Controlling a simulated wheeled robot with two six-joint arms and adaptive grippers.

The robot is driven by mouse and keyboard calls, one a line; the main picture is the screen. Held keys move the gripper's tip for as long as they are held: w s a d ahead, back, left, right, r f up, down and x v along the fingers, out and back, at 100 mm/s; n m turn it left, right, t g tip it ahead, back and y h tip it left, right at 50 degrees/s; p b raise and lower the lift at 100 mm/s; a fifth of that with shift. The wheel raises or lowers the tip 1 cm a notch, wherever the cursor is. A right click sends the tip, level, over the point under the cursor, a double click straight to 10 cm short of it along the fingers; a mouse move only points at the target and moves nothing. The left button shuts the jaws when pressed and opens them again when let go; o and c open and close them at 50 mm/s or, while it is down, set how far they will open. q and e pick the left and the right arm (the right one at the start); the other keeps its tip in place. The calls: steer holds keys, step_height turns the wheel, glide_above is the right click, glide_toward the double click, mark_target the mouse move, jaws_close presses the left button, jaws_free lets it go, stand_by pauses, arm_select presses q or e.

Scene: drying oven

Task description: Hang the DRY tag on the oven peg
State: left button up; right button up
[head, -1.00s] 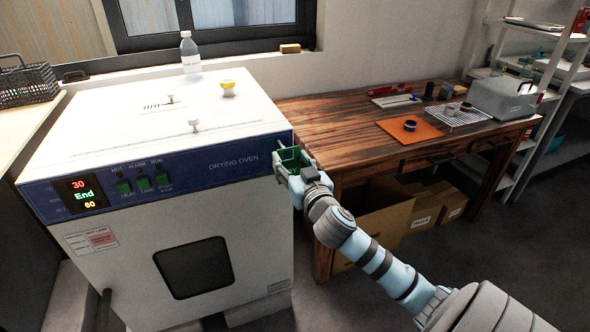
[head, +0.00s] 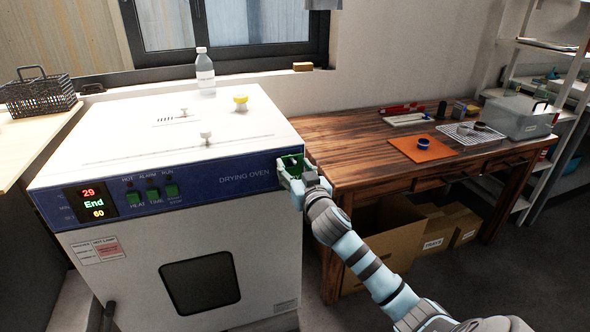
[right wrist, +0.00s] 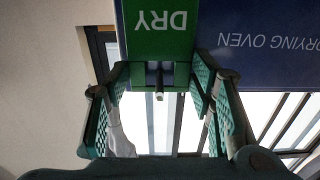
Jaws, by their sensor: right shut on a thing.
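The green DRY tag (right wrist: 158,35) shows large at the top of the right wrist view, its white lettering upside down, beside the blue oven panel. My right gripper (right wrist: 158,78) is shut on it, a finger at each side. A short dark rod with a pale end (right wrist: 158,80) shows between the fingers below the lettering; I cannot tell whether it is the peg. In the head view my right gripper (head: 291,170) is at the right end of the blue panel of the drying oven (head: 245,176). The tag's contact with the oven is unclear. My left gripper is out of view.
A bottle (head: 205,72) and a yellow-topped item (head: 240,103) stand on the oven. A wooden table (head: 345,140) with an orange mat (head: 430,155) is to the right. A wire basket (head: 40,95) is at the left.

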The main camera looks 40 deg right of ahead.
stand_by(0.3)
steer(key=o, duration=0.8)
steer(key=shift+o, duration=0.2)
